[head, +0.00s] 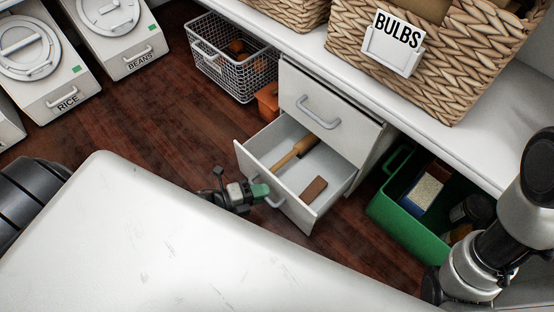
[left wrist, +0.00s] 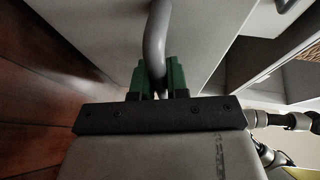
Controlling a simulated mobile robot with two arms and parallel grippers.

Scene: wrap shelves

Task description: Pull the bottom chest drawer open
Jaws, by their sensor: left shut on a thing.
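The white chest (head: 328,101) stands under the shelf, with a closed top drawer. Its bottom drawer (head: 312,208) is pulled out, and a wooden-handled tool (head: 291,155) and a brown block (head: 313,189) lie inside. My left gripper (head: 262,191) is at the drawer's front. In the left wrist view its green fingers (left wrist: 158,78) are shut around the grey bar handle (left wrist: 156,40). The handle also shows in the head view (head: 272,202), partly hidden by the fingers. My right gripper cannot be made out; an arm of mine is at the right edge.
A wire basket (head: 225,65) and an orange box (head: 267,101) stand left of the chest. A green bin (head: 410,231) is to the right. A wicker basket labelled BULBS (head: 465,60) is on the shelf. Wooden floor (head: 135,117) is clear at left.

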